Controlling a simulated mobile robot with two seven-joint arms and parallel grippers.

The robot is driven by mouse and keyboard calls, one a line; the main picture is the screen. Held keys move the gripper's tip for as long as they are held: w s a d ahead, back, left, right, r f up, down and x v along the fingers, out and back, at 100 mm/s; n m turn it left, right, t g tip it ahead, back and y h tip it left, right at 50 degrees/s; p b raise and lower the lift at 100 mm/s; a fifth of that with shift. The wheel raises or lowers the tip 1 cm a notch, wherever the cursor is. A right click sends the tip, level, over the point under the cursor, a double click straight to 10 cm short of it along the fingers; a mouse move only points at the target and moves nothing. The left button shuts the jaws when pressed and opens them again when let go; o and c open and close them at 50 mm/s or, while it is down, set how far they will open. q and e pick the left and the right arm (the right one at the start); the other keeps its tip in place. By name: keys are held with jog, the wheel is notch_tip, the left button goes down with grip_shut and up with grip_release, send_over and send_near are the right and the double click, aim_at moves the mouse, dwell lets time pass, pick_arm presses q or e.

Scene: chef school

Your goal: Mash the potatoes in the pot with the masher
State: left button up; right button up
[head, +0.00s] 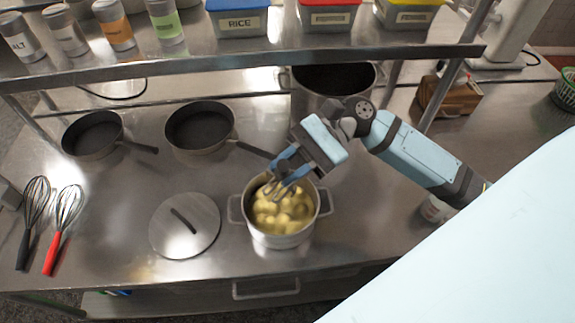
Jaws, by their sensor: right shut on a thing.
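The steel pot (281,241) stands on the metal counter, uncovered, with yellow potato pieces (285,212) inside. My right gripper (284,168) is over the back left of the pot. It is shut on the masher (281,188), whose head of bent metal wire is at or inside the pot's mouth. I cannot tell whether the masher head touches the potatoes. Most of the masher's handle is hidden by the gripper. My left gripper is not in view.
A round lid (185,225) lies left of the pot. Two whisks (63,214) lie at the far left. Two frying pans (200,127) and a tall pot (330,85) stand behind. A metal shelf (250,57) with jars and bins crosses above the back.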

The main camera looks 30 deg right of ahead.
notch_tip(320, 180, down, 4)
jog(key=b, duration=0.3)
jog(key=shift+r+b, duration=0.25)
jog(key=shift+b, duration=0.05)
jog(key=shift+f, duration=0.2)
jog(key=shift+f+b, duration=1)
jog(key=shift+f, duration=1.6)
jog(key=shift+s+a+p, duration=0.25)
jog(key=shift+s+p, duration=0.4)
jog(key=shift+s, duration=0.1)
